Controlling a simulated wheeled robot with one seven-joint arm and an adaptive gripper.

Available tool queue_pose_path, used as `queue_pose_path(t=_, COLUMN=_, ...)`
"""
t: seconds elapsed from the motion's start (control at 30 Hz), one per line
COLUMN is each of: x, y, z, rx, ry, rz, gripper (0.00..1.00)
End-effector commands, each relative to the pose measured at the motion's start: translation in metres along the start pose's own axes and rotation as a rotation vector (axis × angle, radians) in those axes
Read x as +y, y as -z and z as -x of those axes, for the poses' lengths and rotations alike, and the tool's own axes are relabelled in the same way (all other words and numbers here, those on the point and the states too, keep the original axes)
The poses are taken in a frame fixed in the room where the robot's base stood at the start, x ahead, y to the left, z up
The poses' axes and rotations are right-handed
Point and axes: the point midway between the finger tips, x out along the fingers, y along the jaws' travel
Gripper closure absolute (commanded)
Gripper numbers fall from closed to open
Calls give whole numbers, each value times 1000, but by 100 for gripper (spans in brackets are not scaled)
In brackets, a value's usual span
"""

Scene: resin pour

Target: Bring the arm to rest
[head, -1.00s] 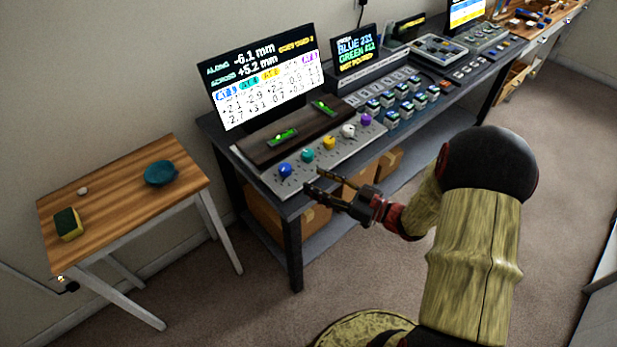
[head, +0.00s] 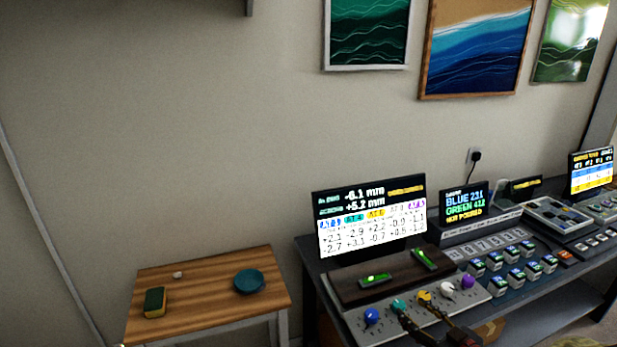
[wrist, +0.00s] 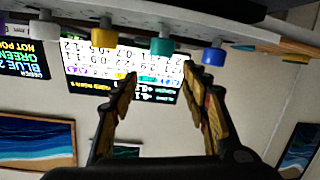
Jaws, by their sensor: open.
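My gripper (head: 417,312) is at the bottom of the head view, in front of the knob panel (head: 359,327) on the dark bench. Its two fingers are apart and empty. In the wrist view, which is upside down, my gripper (wrist: 160,82) shows both fingers spread with nothing between them. The blue knob (wrist: 214,57), teal knob (wrist: 162,46), yellow knob (wrist: 104,36) and white knob (wrist: 44,30) lie beyond the fingertips. The purple knob (head: 467,281) shows at the right of the row in the head view. Most of my arm is out of the head view.
A large display (head: 372,222) and a smaller one (head: 466,206) stand behind the panel. Several small blocks (head: 513,277) sit to the right. A wooden side table (head: 207,299) at left holds a sponge (head: 154,302) and a teal bowl (head: 249,281). Framed pictures (head: 475,48) hang above.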

Motion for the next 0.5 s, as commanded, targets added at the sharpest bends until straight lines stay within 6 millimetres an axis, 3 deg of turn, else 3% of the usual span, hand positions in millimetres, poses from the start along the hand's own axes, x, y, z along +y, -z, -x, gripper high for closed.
queue_pose_path(t=0.03, x=12, y=19, z=-3, rx=-44, ry=-51, rz=36, gripper=54)
queue_pose_path(t=0.23, x=53, y=71, z=12, rx=-239, ry=-273, rz=77, gripper=54)
queue_pose_path(t=0.37, x=58, y=102, z=39, rx=-353, ry=-386, rz=45, gripper=54)
queue_pose_path(t=0.5, x=42, y=127, z=77, rx=-470, ry=-464, rz=-34, gripper=54)
